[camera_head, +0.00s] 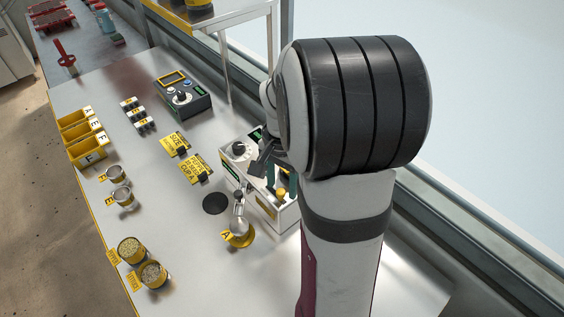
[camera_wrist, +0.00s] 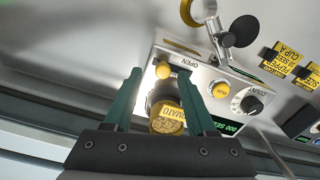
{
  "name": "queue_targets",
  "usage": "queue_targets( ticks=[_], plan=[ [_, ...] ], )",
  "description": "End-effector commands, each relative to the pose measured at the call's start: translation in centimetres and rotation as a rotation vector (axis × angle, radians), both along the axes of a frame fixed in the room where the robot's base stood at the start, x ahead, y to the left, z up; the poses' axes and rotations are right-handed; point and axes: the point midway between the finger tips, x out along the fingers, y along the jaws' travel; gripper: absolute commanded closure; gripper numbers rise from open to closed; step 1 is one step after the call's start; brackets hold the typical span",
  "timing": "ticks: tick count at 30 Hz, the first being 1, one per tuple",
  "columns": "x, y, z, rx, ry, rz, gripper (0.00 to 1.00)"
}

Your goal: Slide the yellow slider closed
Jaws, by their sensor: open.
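A white seeder box (camera_head: 232,158) stands on the metal table, partly hidden by my arm in the head view. In the wrist view, the box (camera_wrist: 228,75) shows an OPEN label beside a small round yellow knob (camera_wrist: 163,71), which looks like the yellow slider. The yellow slider also shows in the head view (camera_head: 281,193). A jar with a yellow TOMATO label (camera_wrist: 168,118) is set at the box's edge beside the knob. My gripper (camera_wrist: 161,73) is open, its teal fingers on either side of the knob and jar; contact cannot be told. It shows small in the head view (camera_head: 269,170).
A metal cup on a yellow base marked A (camera_head: 238,236) stands close in front of the box. A black disc (camera_head: 215,204) and yellow label cards (camera_head: 195,168) lie left of it. A control box (camera_head: 182,97) stands farther back. Seed cups (camera_head: 131,250) are front left.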

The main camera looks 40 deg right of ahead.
Motion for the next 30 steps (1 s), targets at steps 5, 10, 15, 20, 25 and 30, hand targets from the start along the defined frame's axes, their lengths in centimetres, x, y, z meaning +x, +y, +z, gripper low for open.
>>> queue_targets(
  ticks=[5, 10, 15, 20, 25, 30],
  plan=[
    [0.1, -0.1, 5.4, -0.005, -0.008, -0.001, 0.44],
    [0.1, -0.1, 10.5, -0.005, -0.004, 0.0, 0.44],
    [0.0, -0.1, 13.5, -0.003, -0.003, 0.0, 0.44],
    [0.0, 0.0, 14.2, -0.001, 0.0, 0.0, 0.44],
    [0.0, 0.0, 14.2, -0.001, 0.0, 0.0, 0.44],
    [0.0, 0.0, 14.2, -0.001, 0.0, 0.0, 0.44]
  ],
)
